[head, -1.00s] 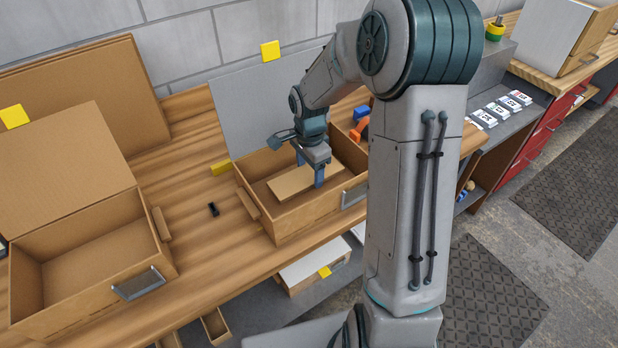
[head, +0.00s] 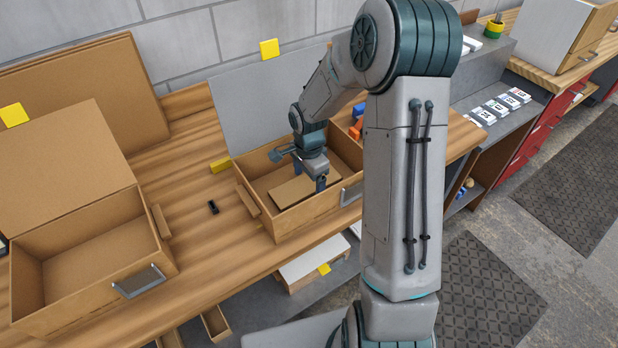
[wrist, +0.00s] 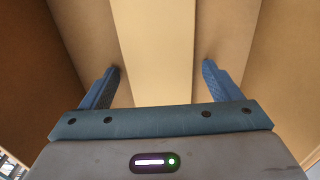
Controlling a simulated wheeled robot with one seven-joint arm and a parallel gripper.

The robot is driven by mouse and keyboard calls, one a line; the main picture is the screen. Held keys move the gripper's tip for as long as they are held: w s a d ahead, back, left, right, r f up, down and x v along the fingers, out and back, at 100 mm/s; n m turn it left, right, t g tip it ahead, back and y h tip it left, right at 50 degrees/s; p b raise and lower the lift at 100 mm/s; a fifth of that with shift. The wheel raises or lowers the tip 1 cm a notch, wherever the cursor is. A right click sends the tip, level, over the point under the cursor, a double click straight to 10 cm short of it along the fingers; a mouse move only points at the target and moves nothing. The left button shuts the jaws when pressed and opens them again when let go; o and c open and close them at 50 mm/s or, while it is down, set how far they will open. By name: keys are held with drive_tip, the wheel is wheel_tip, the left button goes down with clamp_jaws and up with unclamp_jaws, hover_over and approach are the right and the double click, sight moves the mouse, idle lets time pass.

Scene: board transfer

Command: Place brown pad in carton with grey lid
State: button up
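The brown pad (head: 290,189) lies inside the carton with the grey lid (head: 318,212), apparently flat on its floor. The grey lid (head: 262,98) stands open behind it. My gripper (head: 313,184) reaches down into this carton, over the pad. In the wrist view the pad (wrist: 153,50) shows as a lighter strip between the two blue fingers. My gripper (wrist: 161,68) is open, with a gap visible at the right finger; the left fingertip is close to the pad's edge. Part of the pad is hidden behind my gripper in the head view.
An open carton with a brown lid (head: 65,297) stands at the left. A small black object (head: 213,208) lies between the cartons. Orange and blue items (head: 357,128) sit behind the grey-lid carton. My arm covers the right side.

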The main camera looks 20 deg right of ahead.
sight(309, 183)
drive_tip(key=shift+r, duration=0.1)
drive_tip(key=shift+w+r, duration=0.1)
drive_tip(key=shift+r, duration=0.45)
wheel_tip(309, 183, up, 11)
drive_tip(key=s+r+n+t, duration=0.1)
drive_tip(key=s+r+n, duration=0.2)
drive_tip(key=s+n, duration=0.4)
drive_tip(key=s+r+n+t, duration=0.2)
drive_tip(key=s+r+n, duration=0.2)
drive_tip(key=s, duration=1)
drive_tip(key=a+n, duration=0.1)
drive_tip(key=n, duration=0.2)
drive_tip(key=shift+s+r+n+b, duration=0.15)
drive_tip(key=shift+s+n+b, duration=0.15)
drive_tip(key=shift+s+b, duration=0.1)
